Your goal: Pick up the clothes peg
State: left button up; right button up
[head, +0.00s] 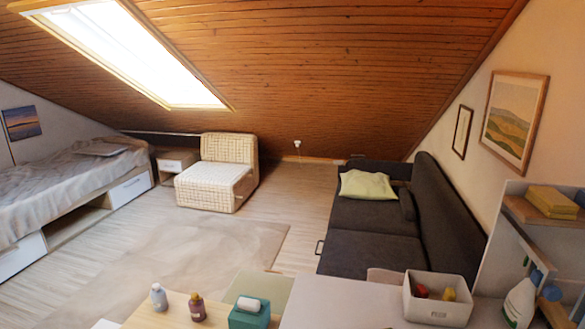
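I cannot make out a clothes peg anywhere in the head view. A white bin (438,312) on the light grey surface (340,305) at the lower right holds a small red thing (421,291) and a yellow thing (449,294). They are too small to identify. Neither my left nor my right gripper shows in the view.
A wooden tabletop (150,318) carries a pale bottle (159,297), a brown bottle (197,307) and a teal box (249,316). A spray bottle (519,303) stands at the right. A dark sofa (375,250) is beyond. The rug (190,265) is clear.

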aim_at(422, 291)
jog(key=z, duration=0.9)
